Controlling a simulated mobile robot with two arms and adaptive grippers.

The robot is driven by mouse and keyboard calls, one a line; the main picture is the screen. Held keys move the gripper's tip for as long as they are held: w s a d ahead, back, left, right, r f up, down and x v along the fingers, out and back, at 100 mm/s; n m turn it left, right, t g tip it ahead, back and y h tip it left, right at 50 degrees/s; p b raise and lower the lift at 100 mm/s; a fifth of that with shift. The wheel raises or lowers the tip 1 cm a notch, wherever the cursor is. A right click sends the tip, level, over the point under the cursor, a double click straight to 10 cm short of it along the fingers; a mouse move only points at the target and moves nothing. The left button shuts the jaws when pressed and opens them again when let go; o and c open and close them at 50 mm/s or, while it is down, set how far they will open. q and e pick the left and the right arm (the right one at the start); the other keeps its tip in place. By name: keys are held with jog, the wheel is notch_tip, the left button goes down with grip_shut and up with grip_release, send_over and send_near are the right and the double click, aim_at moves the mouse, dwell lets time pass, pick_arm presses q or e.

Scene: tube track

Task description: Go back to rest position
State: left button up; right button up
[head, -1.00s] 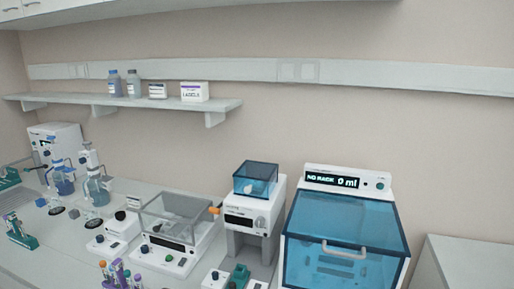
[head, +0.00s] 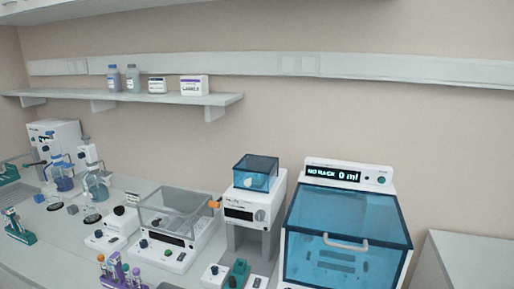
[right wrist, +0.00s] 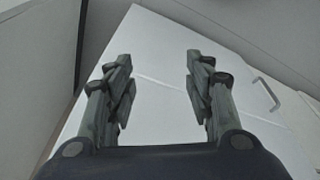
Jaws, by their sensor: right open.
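My right gripper (right wrist: 158,95) shows in the right wrist view with its two fingers spread apart. Nothing is between the fingers. A plain white cabinet front (right wrist: 155,45) with a handle lies beyond them. Neither gripper shows in the head view, and my left gripper is out of sight.
The bench (head: 62,243) holds a blue-lidded machine (head: 345,225) reading "NO RACK 0 ml", a smaller device with a blue cover (head: 255,173), a clear-covered box (head: 178,213) and a purple tube rack (head: 120,277). A shelf (head: 60,98) with bottles hangs above. A bare worktop (head: 475,255) is at right.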

jog(key=s+d+f+b, duration=0.1)
jog(key=s+f, duration=0.8)
jog(key=f, duration=0.2)
jog(key=s+d+f+g+b, duration=0.1)
jog(key=s+d+f+b, duration=0.1)
jog(key=s+f, duration=0.7)
notch_tip(320, 180, down, 3)
jog(key=shift+s+f+g, duration=0.1)
jog(key=shift+s+g, duration=0.1)
jog(key=shift+g, duration=0.1)
jog(key=shift+d, duration=0.1)
